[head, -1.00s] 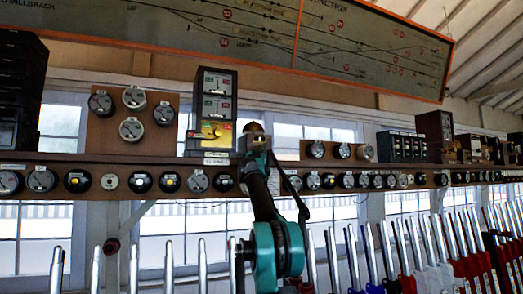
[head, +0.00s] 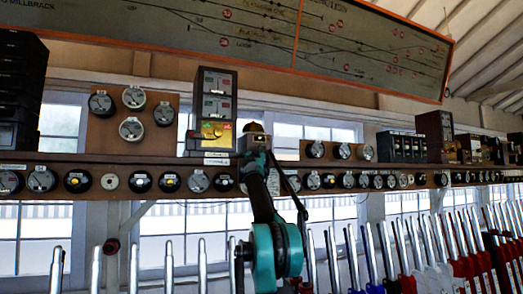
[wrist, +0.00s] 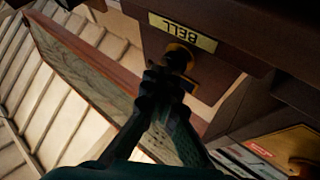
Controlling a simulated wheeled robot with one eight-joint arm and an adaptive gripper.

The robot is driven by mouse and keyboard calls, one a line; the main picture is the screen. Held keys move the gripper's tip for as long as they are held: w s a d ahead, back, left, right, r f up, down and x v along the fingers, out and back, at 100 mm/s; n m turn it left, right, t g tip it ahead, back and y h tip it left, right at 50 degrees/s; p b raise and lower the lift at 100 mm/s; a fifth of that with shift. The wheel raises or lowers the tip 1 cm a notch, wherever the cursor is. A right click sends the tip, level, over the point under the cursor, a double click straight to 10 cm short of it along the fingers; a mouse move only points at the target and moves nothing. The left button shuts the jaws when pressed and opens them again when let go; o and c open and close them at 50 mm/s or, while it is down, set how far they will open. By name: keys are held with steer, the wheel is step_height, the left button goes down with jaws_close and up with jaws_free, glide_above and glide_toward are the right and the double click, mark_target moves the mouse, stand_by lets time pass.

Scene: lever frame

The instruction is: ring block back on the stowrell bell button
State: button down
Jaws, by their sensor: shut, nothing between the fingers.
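In the wrist view, a dark brown box carries a cream plate reading BELL (wrist: 183,31), upside down. Beside the plate, a round dark button (wrist: 178,58) with a brass-coloured rim sits on the same face. My gripper (wrist: 165,78) is shut and empty, its fingertips at the button and partly covering it. I cannot tell whether they touch. In the head view, my gripper (head: 249,148) is at the shelf front, just right of a tall instrument with a yellow panel (head: 215,132). A small brown rounded top (head: 254,128) shows above it; the button is hidden there.
The shelf (head: 130,158) runs across the view with a row of round dials beneath it. A dial board (head: 103,128) stands at left and more instruments at right. Lever handles (head: 460,250) rise at lower right. A track diagram (head: 270,35) hangs above.

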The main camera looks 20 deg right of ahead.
steer(key=shift+s, duration=0.8)
steer(key=shift+w, duration=0.1)
steer(key=shift+w, duration=0.3)
steer(key=shift+w, duration=0.5)
stand_by(0.7)
steer(key=shift+s, duration=0.9)
stand_by(0.4)
steer(key=shift+w, duration=0.4)
